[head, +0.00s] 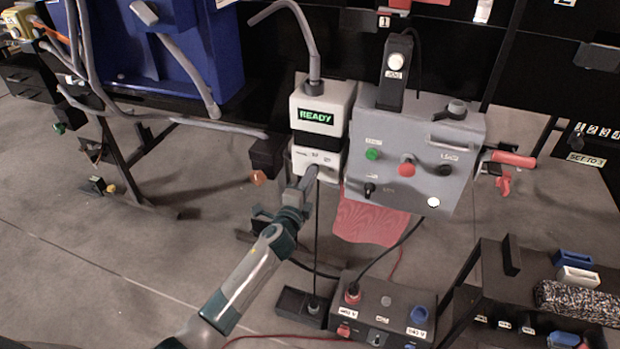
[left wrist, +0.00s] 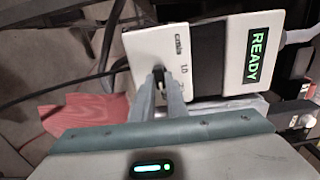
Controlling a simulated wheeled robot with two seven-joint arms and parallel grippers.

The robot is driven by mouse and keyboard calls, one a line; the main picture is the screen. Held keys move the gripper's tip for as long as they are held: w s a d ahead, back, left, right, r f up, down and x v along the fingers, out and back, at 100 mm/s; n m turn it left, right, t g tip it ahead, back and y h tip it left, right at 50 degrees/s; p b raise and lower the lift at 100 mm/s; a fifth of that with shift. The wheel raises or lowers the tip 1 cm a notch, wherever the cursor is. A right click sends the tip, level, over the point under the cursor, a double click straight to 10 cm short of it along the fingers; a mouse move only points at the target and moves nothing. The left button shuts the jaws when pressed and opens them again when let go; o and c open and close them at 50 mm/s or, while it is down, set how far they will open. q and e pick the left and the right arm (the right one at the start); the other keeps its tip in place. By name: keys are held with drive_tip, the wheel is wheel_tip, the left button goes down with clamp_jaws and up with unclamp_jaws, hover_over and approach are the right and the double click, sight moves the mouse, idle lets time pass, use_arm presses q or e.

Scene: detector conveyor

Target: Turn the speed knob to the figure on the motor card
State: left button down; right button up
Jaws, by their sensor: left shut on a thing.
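A card reading "SET TO 3" (head: 585,160) shows at the right edge of the head view. Above it, the figures 1 to 4 (head: 598,132) are marked on a dark panel, with a small dark knob (head: 577,138) at their left; its setting is too small to read. My left gripper (head: 311,174) is far from these. It is at the lower face of the white unit (head: 320,110). In the left wrist view its fingers (left wrist: 160,78) are shut on a small dark part at the panel marked "1.0" (left wrist: 185,70). My right gripper is out of view.
The white unit's screen reads "READY" (head: 315,117). A grey control box (head: 415,150) with buttons stands right beside it. A red cloth (head: 370,220) hangs below. A socket box (head: 385,312) with cables and a dark bench (head: 500,300) stand in front.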

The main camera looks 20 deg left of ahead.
use_arm(q)
drive_tip(key=shift+f, duration=0.1)
drive_tip(key=c, duration=1.8)
unclamp_jaws()
drive_tip(key=shift+o, duration=0.2)
drive_tip(key=shift+s, duration=0.1)
drive_tip(key=s, duration=1.7)
drive_tip(key=shift+s+a+b, duration=0.15)
drive_tip(key=shift+a+b, duration=0.1)
drive_tip(key=shift+b, duration=0.05)
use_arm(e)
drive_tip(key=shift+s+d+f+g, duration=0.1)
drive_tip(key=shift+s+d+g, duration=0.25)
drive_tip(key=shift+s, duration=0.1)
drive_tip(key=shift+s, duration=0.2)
